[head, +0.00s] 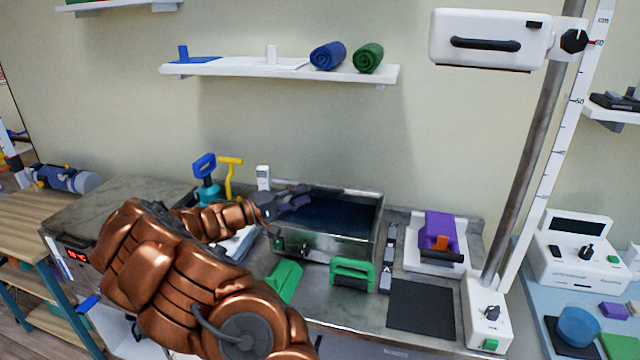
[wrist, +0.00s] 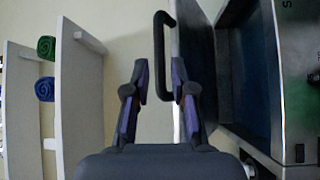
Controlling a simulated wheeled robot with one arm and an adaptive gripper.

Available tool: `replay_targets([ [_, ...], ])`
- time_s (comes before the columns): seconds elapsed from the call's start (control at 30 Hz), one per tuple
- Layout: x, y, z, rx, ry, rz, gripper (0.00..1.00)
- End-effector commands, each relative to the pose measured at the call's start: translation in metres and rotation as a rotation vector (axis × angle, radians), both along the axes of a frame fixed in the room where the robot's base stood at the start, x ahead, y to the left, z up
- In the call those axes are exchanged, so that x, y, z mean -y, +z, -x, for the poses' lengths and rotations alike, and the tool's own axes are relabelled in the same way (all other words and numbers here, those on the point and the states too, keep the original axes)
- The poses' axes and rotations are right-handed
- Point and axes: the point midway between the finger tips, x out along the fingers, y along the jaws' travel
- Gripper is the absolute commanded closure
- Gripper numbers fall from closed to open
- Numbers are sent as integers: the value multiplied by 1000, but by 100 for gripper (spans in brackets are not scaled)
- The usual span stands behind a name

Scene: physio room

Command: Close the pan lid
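The pan is a metal box (head: 325,247) on the counter with a dark blue interior; its wall shows at the right of the wrist view (wrist: 297,60). The lid (wrist: 193,45) appears in the wrist view as a dark panel beside the pan's opening, standing apart from it, so it looks open. A black bar handle (wrist: 161,50) sits on its left side. My gripper (head: 303,198) is above the pan's left part in the head view. In the wrist view its fingers (wrist: 160,75) are spread and empty, with the handle beyond them. I cannot tell whether the right finger touches the lid.
A green-handled tool (head: 352,272) and a green block (head: 285,281) lie in front of the pan. A purple device (head: 438,228) stands to the right and a yellow-handled item (head: 229,175) to the left. A wall shelf (head: 290,70) holds rolled towels. A black mat (head: 422,306) lies front right.

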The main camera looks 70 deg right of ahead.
Motion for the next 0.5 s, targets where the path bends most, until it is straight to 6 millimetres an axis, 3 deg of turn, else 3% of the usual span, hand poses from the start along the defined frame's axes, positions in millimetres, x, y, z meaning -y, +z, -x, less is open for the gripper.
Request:
replay_targets([
  [0.2, 26, 4, 22, -1, -3, -3, 75],
  [0.5, 44, 5, 37, 0, -2, -1, 75],
])
